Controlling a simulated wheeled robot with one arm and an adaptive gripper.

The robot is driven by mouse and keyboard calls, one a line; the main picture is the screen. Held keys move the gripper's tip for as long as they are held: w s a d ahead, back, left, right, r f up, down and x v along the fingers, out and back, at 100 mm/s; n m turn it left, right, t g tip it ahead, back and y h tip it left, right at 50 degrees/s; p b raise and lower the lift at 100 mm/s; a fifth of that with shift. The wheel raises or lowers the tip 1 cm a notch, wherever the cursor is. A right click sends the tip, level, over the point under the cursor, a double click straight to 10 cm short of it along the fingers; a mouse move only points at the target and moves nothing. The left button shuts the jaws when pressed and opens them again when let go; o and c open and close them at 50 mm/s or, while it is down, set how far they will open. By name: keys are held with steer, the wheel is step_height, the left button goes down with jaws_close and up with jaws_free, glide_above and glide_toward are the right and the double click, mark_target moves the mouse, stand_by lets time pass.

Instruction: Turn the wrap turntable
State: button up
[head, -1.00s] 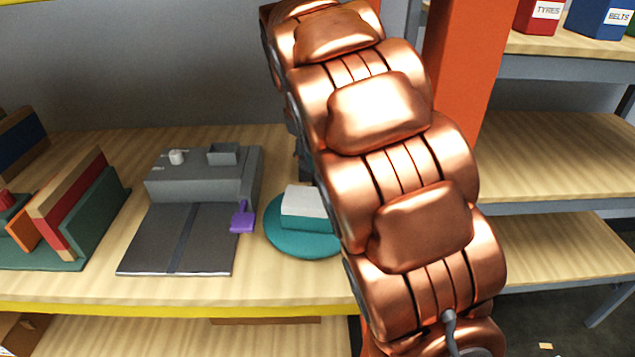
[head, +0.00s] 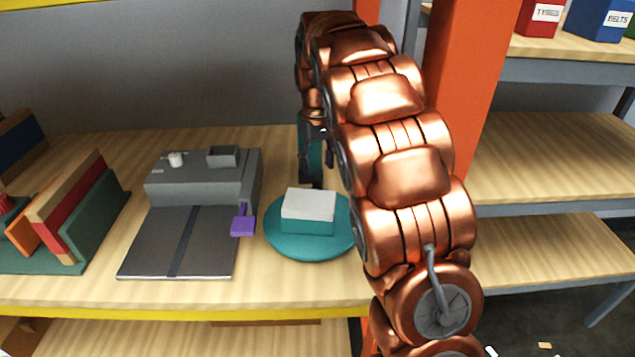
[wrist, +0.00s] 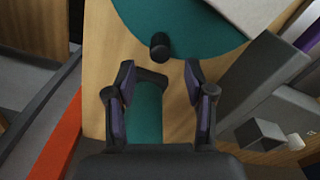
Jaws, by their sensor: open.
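The teal round turntable (head: 345,245) lies on the wooden shelf, with a teal box with a pale top (head: 308,208) on it. In the wrist view the turntable (wrist: 185,25) is at the top, with a small dark round knob (wrist: 159,46) at its near edge. My gripper (wrist: 160,70) is open, its two fingers apart and pointing toward the knob, which sits just beyond the fingertips. A teal piece with a dark end (wrist: 148,115) shows between the fingers; I cannot tell whether they touch it. In the head view my gripper (head: 316,165) is behind the turntable, partly hidden by my arm.
A grey machine (head: 200,180) with a dark flat bed and purple tab (head: 243,222) stands left of the turntable. A teal rack with upright boards (head: 85,225) is farther left. An orange post (head: 462,110) rises at the right. Bare shelf lies in front.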

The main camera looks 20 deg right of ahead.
mark_target(318, 180)
steer(key=shift+s+f, duration=0.1)
steer(key=shift+f, duration=3)
jaws_close()
